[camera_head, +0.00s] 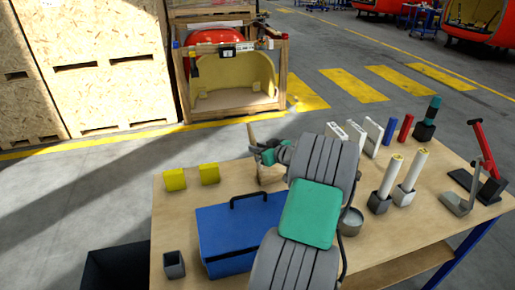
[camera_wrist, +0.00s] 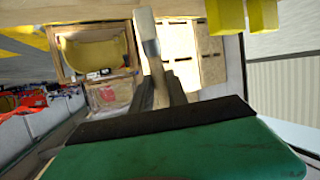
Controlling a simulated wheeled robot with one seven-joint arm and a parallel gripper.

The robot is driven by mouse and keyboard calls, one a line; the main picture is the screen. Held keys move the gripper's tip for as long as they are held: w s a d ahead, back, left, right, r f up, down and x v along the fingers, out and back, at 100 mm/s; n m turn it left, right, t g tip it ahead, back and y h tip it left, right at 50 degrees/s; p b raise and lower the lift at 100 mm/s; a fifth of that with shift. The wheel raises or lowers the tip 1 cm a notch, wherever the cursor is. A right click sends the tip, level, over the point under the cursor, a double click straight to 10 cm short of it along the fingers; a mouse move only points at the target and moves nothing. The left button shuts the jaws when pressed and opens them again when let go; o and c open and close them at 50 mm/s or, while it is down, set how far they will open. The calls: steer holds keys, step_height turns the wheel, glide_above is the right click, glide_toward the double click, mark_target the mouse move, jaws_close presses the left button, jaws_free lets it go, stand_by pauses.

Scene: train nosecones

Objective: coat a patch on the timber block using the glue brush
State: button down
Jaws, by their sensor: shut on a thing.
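My gripper (camera_head: 268,154) is shut on the glue brush (camera_head: 252,134), whose tan end sticks up past the fingers in the head view. In the wrist view the brush (camera_wrist: 149,42) stands between the two dark fingers (camera_wrist: 159,90), with a tan part and a paler part showing. A pale wooden piece (camera_head: 269,176), probably the timber block, shows on the table below my gripper, partly hidden by the arm. I cannot tell whether the brush touches it. A round grey cup (camera_head: 351,222) with pale contents stands right of my arm.
A blue toolbox (camera_head: 232,226) with a black handle stands close to my arm. Two yellow blocks (camera_head: 191,177) lie at the table's back left. White boxes, coloured cylinders, two white tubes in holders and a red-and-grey stand (camera_head: 482,160) occupy the right side.

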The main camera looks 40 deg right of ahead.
steer(key=shift+f+b, duration=0.9)
steer(key=shift+b, duration=0.1)
